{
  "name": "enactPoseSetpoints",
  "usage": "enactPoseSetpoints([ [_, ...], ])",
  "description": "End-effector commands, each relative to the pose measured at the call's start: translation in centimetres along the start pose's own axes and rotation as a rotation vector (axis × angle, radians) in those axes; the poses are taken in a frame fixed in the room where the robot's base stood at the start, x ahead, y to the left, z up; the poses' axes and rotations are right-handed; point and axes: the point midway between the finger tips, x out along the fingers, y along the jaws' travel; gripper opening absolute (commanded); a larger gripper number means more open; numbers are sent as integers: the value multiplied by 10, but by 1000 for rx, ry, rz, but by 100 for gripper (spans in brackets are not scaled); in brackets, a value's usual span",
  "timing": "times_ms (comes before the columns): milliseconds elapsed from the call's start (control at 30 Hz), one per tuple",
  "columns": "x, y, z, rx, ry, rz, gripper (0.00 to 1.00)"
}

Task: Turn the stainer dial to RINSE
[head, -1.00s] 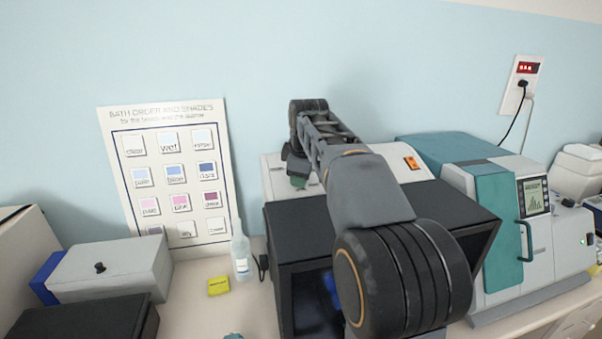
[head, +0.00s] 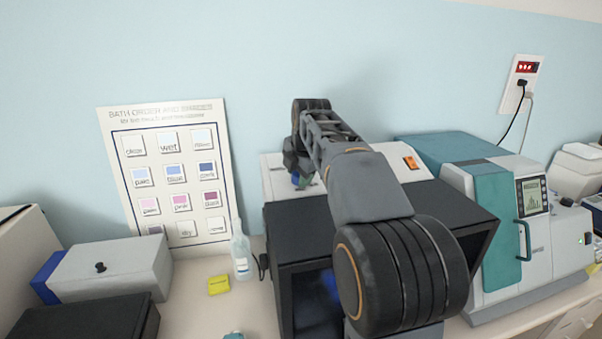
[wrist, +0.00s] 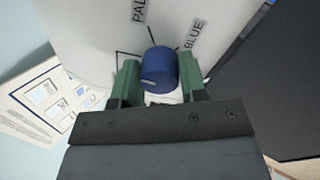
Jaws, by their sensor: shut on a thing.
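The blue dial (wrist: 158,68) sits on the white stainer panel (wrist: 85,25) in the wrist view. A pale pointer mark shows low on its left side. The labels PALE (wrist: 139,10) and BLUE (wrist: 194,35) are printed beyond it; no RINSE label is in view there. My gripper (wrist: 160,62) has its green fingers on both sides of the dial and is shut on it. In the head view, my gripper (head: 303,181) is small and partly hidden by my arm, at the white stainer top (head: 275,183) behind the black box.
A black box-shaped unit (head: 290,228) stands in front, under my arm. A teal and white machine (head: 490,225) is on the right. A bottle (head: 240,255) and a yellow block (head: 219,285) stand left of the black unit. A bath-order chart (head: 125,180) leans on the wall.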

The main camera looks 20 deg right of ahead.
Motion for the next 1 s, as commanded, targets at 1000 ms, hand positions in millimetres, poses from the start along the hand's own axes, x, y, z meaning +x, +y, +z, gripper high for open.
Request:
enactPoseSetpoints([
  [1000, 0, 0, 0, -177, 8, -3, 44],
])
